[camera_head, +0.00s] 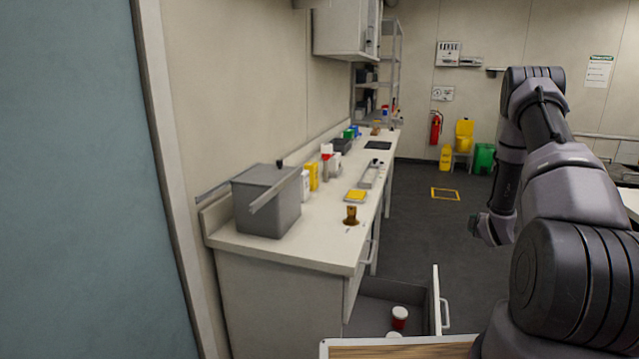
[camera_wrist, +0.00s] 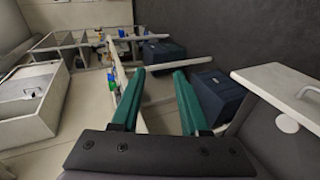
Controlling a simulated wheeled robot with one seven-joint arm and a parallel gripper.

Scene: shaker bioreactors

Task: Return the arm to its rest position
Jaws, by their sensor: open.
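My arm (camera_head: 560,190) is raised and bent on the right side of the head view, in front of the room's open floor. Its end (camera_head: 490,228) hangs down left of the upper link, and the fingers are not clear there. In the wrist view my gripper (camera_wrist: 157,75) shows two green fingers spread apart with nothing between them. The gripper is clear of the counter.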

